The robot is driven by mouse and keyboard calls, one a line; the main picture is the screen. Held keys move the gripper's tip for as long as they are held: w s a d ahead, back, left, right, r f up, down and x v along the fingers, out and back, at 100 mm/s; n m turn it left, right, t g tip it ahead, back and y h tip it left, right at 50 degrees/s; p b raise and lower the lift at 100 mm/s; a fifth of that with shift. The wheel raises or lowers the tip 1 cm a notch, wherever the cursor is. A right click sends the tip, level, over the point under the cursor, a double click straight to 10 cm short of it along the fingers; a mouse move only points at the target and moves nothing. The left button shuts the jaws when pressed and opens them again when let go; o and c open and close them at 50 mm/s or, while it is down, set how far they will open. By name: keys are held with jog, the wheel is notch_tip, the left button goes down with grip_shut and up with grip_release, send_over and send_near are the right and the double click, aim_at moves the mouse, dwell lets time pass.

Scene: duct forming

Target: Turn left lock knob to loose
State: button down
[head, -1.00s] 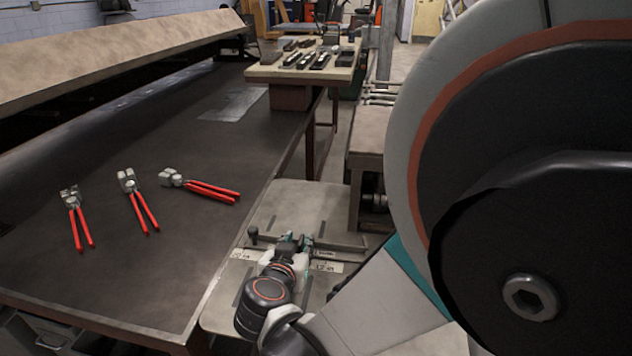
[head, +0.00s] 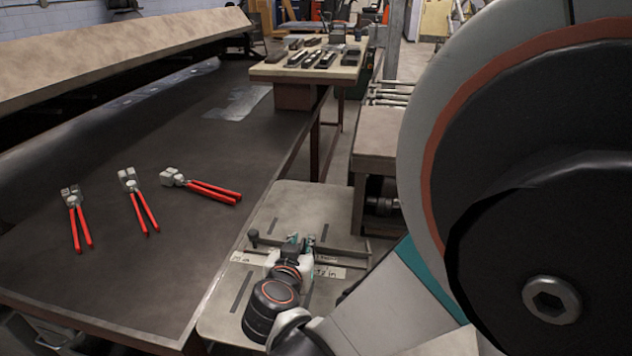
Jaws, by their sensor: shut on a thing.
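A small dark upright knob (head: 253,235) stands at the left end of a metal bar (head: 347,254) across the grey machine plate (head: 296,205). My gripper (head: 294,241) is at the bar, just right of that knob and apart from it. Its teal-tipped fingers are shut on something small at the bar. That thing is hidden by the fingers and wrist, so I cannot tell whether it is a lock knob or how it is turned. White labels with dark markings (head: 328,271) lie along the near side of the bar.
A dark workbench (head: 130,270) runs along the left, with several red-handled pliers (head: 138,200) on it. A small table (head: 305,70) with metal tools stands behind. A lower bench (head: 385,140) stands behind the plate at right. My arm fills the right side.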

jog(key=shift+d+n+y, duration=0.2)
jog(key=shift+n+y, duration=1)
jog(key=shift+y, duration=0.3)
jog(key=c, duration=1.7)
grip_release()
jog(key=shift+a, duration=0.15)
